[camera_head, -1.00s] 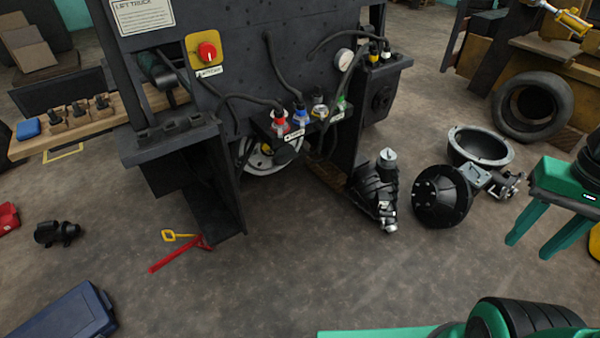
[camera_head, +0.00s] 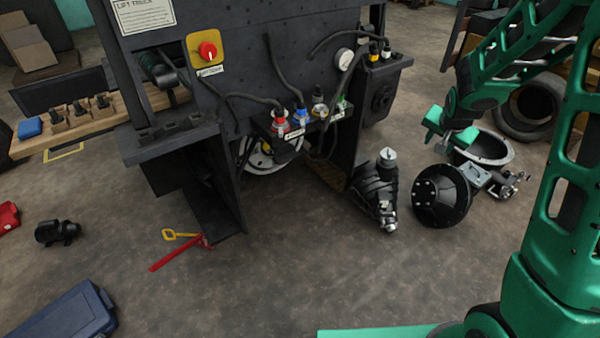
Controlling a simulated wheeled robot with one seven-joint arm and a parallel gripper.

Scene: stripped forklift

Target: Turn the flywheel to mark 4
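The flywheel appears to be the pale metal disc (camera_head: 262,156) low in the opening under the dark forklift body. Only part of its face shows; cables and connectors hide its top, and no numbered marks are readable. My gripper (camera_head: 451,128) is at the right, in front of the tyre and above the grey metal bowl-shaped housing. Its two green fingers look apart, with nothing visible between them. It is well to the right of the disc and touches nothing that I can see.
The dark forklift body (camera_head: 270,50) has side posts flanking the opening, and cables with red and blue connectors above it. A black motor-like part (camera_head: 376,190) and a round black housing (camera_head: 440,195) stand right of it. A red and yellow tool (camera_head: 181,250) lies at front left.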

